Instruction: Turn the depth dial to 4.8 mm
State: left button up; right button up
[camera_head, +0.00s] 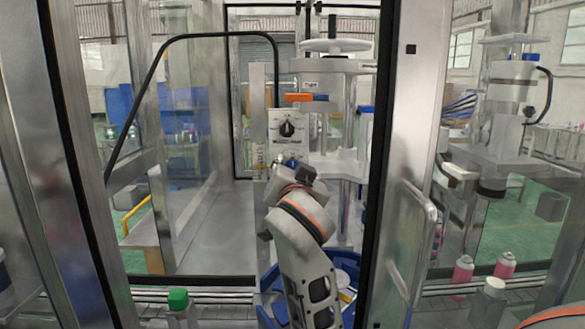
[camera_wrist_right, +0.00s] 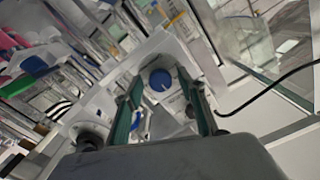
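A white control panel (camera_head: 283,148) on the crimping machine carries a black pointer dial (camera_head: 288,129) with markings around it. Below it a blue knob (camera_head: 291,162) shows just above my right gripper (camera_head: 291,177). In the right wrist view the round blue knob (camera_wrist_right: 160,80) has a white pointer line and sits on a white face ahead of the fingers. My right gripper (camera_wrist_right: 160,92) is open, with one green-padded finger on each side of the knob's line of sight. No contact is visible. The dial numbers are too small to read. My left gripper is not in view.
The machine stands behind a metal-framed opening, with a frame post (camera_head: 408,150) and door handle (camera_head: 412,240) to the right. A black hose (camera_wrist_right: 268,92) runs right of the fingers. A blue round container (camera_head: 268,300) lies below my arm. Pink cans (camera_head: 463,270) stand at right.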

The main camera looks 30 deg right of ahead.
jog(key=shift+c, duration=1.2)
jog(key=c, duration=0.9)
jog(key=shift+n, duration=0.4)
jog(key=shift+a+n, duration=0.1)
jog(key=shift+n, duration=0.9)
jog(key=n, duration=0.5)
jog(key=shift+n, duration=0.5)
jog(key=shift+r, duration=0.1)
